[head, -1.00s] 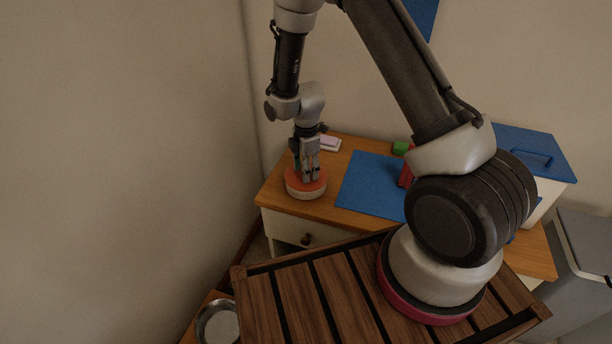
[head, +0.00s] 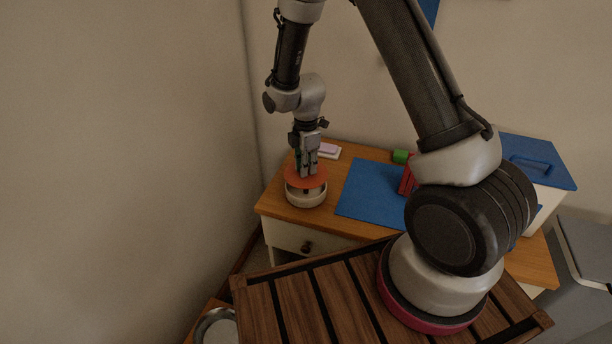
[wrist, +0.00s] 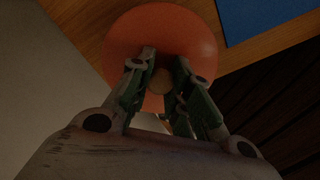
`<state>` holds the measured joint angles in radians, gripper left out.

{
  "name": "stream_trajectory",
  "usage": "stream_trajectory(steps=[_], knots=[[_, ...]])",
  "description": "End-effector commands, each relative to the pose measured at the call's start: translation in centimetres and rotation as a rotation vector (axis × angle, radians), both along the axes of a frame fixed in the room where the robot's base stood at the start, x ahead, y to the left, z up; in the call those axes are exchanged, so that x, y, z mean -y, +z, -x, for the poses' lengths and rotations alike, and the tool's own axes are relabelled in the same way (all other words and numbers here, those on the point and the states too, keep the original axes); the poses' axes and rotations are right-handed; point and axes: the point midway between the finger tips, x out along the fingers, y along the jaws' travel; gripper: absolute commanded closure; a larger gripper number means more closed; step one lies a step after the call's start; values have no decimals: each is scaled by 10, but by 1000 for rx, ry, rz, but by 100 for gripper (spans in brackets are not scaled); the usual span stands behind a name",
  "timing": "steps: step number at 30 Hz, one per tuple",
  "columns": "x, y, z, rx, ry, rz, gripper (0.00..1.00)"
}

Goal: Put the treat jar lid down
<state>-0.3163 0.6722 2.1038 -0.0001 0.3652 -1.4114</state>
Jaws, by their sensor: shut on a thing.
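The treat jar lid (head: 292,179) is an orange disc, held a little above the open top of the white treat jar (head: 306,197). The jar stands at the left end of the wooden desk. My gripper (head: 308,171) points down and is shut on the lid's knob. The lid hides most of the jar there. The jar's inside is mostly hidden.
A blue mat (head: 370,188) lies right of the jar, with a red item (head: 407,182) and a green block (head: 400,156) near it. A pale item (head: 327,150) lies behind the jar. A blue-lidded box (head: 535,160) stands at right. Bare desk (head: 335,178) shows between jar and mat.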

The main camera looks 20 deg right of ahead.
Motion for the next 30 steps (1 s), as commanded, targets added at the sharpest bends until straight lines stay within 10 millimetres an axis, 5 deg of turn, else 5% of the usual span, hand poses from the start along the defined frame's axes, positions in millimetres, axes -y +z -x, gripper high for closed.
stream_trajectory(steps=[8,11,20,25,30], knots=[[7,48,-1,-1,-15,0,100],[28,45,-4,-15,-60,4,100],[107,29,-70,-2,-136,0,100],[111,36,-95,9,-33,0,100],[111,6,-92,-4,1,1,100]])
